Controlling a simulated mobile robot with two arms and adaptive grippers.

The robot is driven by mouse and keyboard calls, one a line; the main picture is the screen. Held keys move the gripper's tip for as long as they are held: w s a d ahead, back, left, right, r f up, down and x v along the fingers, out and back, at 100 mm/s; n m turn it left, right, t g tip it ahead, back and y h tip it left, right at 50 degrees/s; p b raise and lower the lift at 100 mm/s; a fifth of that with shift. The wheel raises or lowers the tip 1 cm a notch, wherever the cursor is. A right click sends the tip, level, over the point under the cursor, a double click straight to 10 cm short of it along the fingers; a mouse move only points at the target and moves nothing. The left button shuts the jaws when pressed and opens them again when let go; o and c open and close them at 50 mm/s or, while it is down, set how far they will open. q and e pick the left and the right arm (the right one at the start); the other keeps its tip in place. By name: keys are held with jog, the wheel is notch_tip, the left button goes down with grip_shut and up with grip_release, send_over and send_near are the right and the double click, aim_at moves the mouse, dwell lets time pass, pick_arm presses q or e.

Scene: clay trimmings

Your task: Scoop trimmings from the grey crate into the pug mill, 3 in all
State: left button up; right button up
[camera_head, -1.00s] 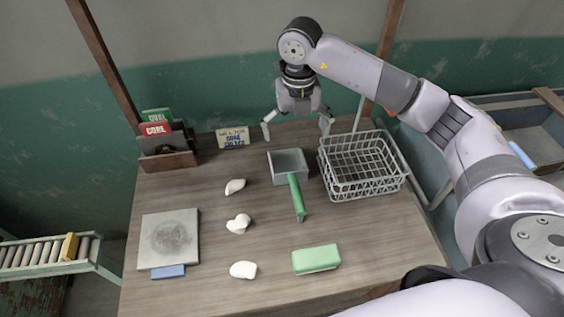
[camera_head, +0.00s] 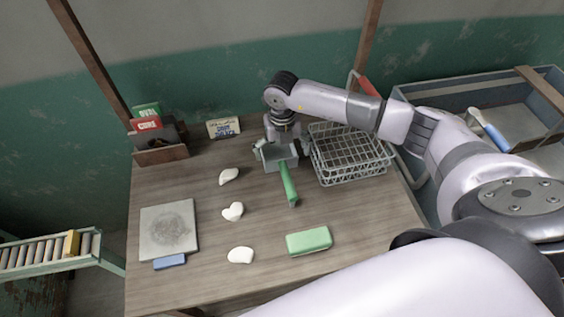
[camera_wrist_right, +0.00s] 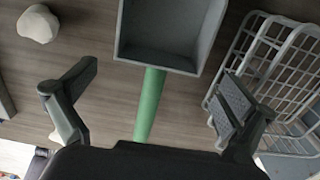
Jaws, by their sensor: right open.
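A scoop with a grey square pan (camera_head: 281,163) and a green handle (camera_head: 288,186) lies on the table. My right gripper (camera_head: 283,146) is at the pan in the head view, pointing down. In the right wrist view its open fingers (camera_wrist_right: 160,95) stand apart on either side of the green handle (camera_wrist_right: 150,105), with the grey pan (camera_wrist_right: 170,35) beyond. It holds nothing. A blue-grey open bin (camera_head: 510,115) stands at the right with a blue-handled tool (camera_head: 490,130) across it; I cannot tell whether it is the grey crate. No pug mill is identifiable. My left gripper is not in view.
A wire basket (camera_head: 350,165) stands close right of the scoop. Three white lumps (camera_head: 229,176) (camera_head: 233,211) (camera_head: 240,255), a green block (camera_head: 309,241) and a grey slab (camera_head: 168,230) lie on the table. A card holder (camera_head: 160,155) is at the back left.

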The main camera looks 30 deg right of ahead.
jog(key=f, duration=0.2)
jog(key=f+p, duration=0.1)
jog(key=f, duration=0.1)
jog(key=shift+w, duration=0.25)
jog(key=shift+c, duration=0.2)
jog(key=c, duration=1.2)
